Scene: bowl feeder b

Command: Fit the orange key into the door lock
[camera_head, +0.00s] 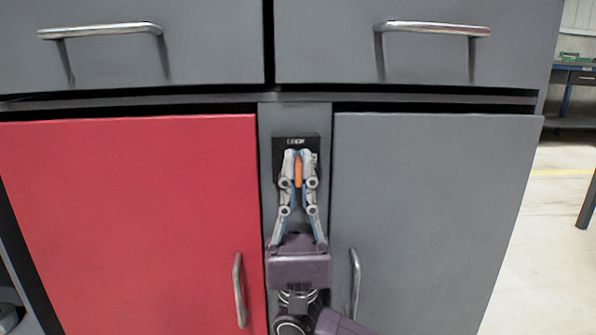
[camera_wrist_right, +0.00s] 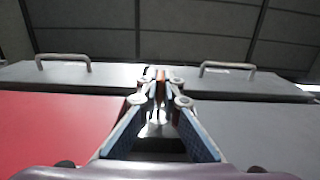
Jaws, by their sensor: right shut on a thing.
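My right gripper (camera_head: 298,160) is in front of the narrow grey strip between the two cabinet doors, its fingers pointing up and shut on the orange key (camera_head: 298,172). The orange key also shows between the fingertips in the right wrist view (camera_wrist_right: 160,87). The black door lock (camera_head: 311,143) is a small plate with white lettering on the strip. The fingertips cover its middle and lower part in the head view. The key's far end is hidden, so I cannot tell whether it touches the lock. My left gripper is not in view.
A red door (camera_head: 135,210) is on the left and a grey door (camera_head: 430,220) on the right, with upright handles (camera_head: 239,290) and (camera_head: 354,283) close beside my right wrist. Drawers with protruding handles (camera_head: 100,31) and (camera_head: 432,29) are above. Open floor shows at far right.

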